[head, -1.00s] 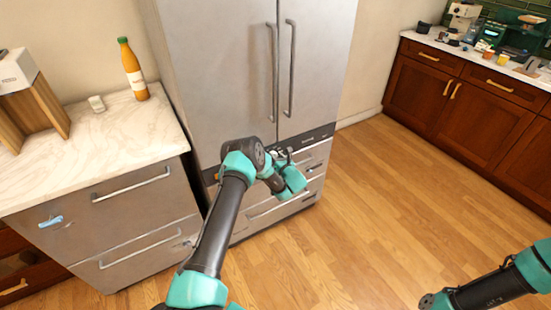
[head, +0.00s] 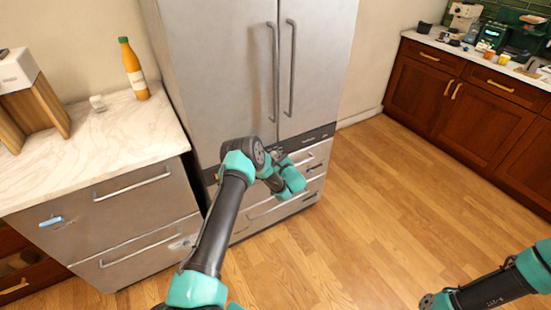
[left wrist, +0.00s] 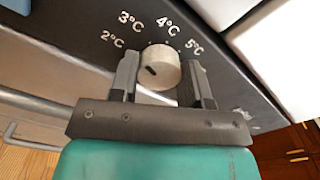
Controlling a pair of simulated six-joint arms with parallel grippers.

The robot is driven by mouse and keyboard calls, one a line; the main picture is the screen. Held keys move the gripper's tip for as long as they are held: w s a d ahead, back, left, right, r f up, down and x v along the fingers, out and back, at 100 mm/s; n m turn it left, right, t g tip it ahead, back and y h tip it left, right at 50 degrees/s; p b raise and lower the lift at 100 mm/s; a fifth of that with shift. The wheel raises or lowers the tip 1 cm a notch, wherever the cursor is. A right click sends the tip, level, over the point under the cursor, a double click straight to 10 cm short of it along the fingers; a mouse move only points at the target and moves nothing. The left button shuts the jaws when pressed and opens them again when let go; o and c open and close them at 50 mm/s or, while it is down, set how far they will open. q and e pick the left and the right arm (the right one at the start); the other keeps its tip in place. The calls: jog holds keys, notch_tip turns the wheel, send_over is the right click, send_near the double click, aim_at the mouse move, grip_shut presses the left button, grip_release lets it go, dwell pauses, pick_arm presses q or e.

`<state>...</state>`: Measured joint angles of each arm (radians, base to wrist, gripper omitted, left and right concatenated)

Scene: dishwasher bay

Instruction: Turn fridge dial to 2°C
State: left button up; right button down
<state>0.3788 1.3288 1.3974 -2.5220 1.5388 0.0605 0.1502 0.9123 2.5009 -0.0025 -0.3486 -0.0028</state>
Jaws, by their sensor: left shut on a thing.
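The fridge (head: 220,70) is tall and steel-grey, with a dark control strip (head: 318,134) between its doors and drawers. In the left wrist view the round silver dial (left wrist: 160,62) sits on the dark strip. Labels 2°C, 3°C, 4°C and 5°C arc above it from left to right. A dark mark on the dial's face lies left of and below its centre, on the 2°C side. My left gripper (left wrist: 160,80) is shut on the dial, one finger on each side. In the head view my left gripper (head: 280,155) is at the strip, and my arm hides the dial.
A marble counter (head: 130,135) with an orange bottle (head: 133,70) and a wooden block (head: 42,105) stands left of the fridge. Two long door handles (head: 291,65) hang above the strip. Wooden cabinets (head: 480,105) line the right wall. The wood floor (head: 390,200) between is clear.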

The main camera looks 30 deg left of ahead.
pick_arm(q)
jog(key=n, duration=0.5)
jog(key=shift+f, duration=0.1)
jog(key=shift+n, duration=0.4)
jog(key=o, duration=0.9)
jog(key=shift+o, duration=0.2)
jog(key=shift+s, duration=0.1)
jog(key=v, duration=1.7)
jog(key=shift+d, duration=0.15)
